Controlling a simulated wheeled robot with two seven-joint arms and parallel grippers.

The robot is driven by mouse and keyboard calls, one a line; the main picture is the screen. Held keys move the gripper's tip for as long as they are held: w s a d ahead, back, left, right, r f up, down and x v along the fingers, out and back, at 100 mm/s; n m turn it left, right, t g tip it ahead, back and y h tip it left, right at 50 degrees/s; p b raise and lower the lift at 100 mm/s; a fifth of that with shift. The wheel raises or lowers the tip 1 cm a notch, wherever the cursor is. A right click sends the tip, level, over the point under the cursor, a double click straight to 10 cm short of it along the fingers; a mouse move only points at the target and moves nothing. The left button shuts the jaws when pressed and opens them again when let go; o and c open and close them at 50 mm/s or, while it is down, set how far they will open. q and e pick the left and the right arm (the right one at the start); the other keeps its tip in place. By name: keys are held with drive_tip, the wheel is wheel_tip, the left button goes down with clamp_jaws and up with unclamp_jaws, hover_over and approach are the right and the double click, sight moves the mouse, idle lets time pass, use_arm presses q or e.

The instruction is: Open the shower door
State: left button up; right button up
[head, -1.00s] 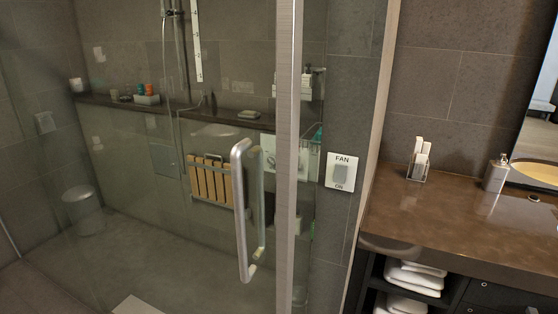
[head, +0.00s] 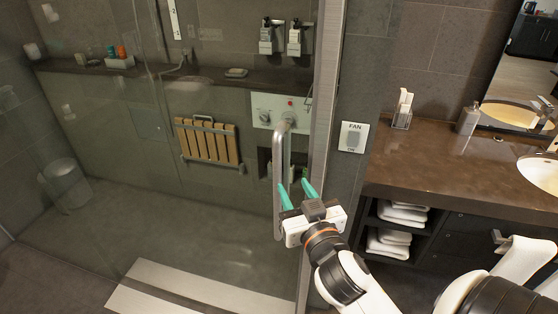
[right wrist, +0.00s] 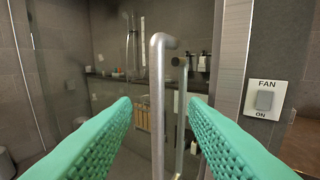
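The glass shower door (head: 190,200) fills the left of the head view and looks closed. Its vertical metal handle (head: 279,165) is near the door's right edge; it also shows in the right wrist view (right wrist: 157,110). My right gripper (head: 297,188) is open, with its green fingertips at the lower half of the handle. In the right wrist view, the handle stands between the two spread green fingers, nearer the middle, with gaps on both sides. Whether the handle is within finger depth is unclear. My left gripper is not in view.
A metal door frame post (head: 322,130) stands right of the handle, with a FAN switch (head: 353,137) on the wall beside it. The brown vanity counter (head: 450,165) with folded towels (head: 402,213) below is to the right. A wooden folding seat (head: 207,142) shows behind the glass.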

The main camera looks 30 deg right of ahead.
sight(279, 163)
drive_tip(key=b+x, duration=0.4)
drive_tip(key=shift+w+a+f+b, duration=0.15)
drive_tip(key=shift+w+f+b, duration=0.2)
drive_tip(key=shift+w, duration=0.1)
drive_tip(key=x, duration=0.1)
drive_tip(key=p+x, duration=0.1)
drive_tip(key=x, duration=0.1)
drive_tip(key=p+x, duration=0.1)
drive_tip(key=x, duration=0.1)
drive_tip(key=shift+r, duration=0.35)
drive_tip(key=shift+w+d+f, duration=0.1)
drive_tip(key=shift+w+d, duration=0.1)
drive_tip(key=shift+w, duration=0.4)
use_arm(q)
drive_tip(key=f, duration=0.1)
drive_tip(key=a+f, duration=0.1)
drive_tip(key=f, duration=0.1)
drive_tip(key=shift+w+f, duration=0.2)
use_arm(e)
clamp_jaws()
